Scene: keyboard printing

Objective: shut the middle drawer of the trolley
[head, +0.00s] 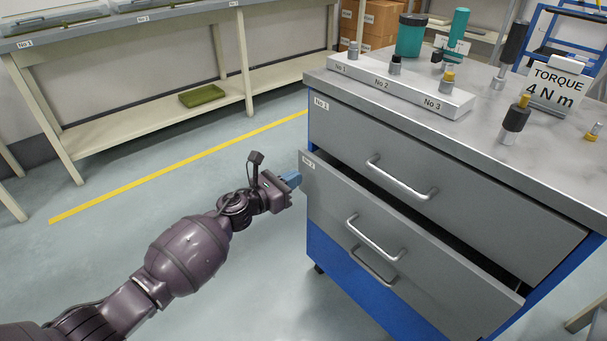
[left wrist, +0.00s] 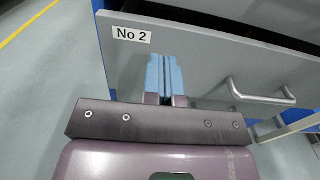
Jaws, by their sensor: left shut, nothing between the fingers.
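The trolley's middle drawer (head: 335,205), labelled No 2, stands partly open; a dark gap shows behind its top edge. Its front and bar handle also show in the left wrist view (left wrist: 205,65). The top drawer (head: 450,185), labelled No 1, looks shut. My left gripper (head: 291,180) has its blue fingers together and empty, at the left end of the middle drawer's front, near the No 2 label. The left wrist view shows the fingertips (left wrist: 164,62) over the drawer front; whether they touch it I cannot tell. My right gripper is not in view.
The trolley top (head: 400,120) carries a grey holder (head: 400,84) with several tools and a TORQUE 4 N m sign (head: 556,88). A workbench (head: 150,100) stands at the back left, with a green tray (head: 201,96) on its lower shelf. The floor left of the trolley is clear.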

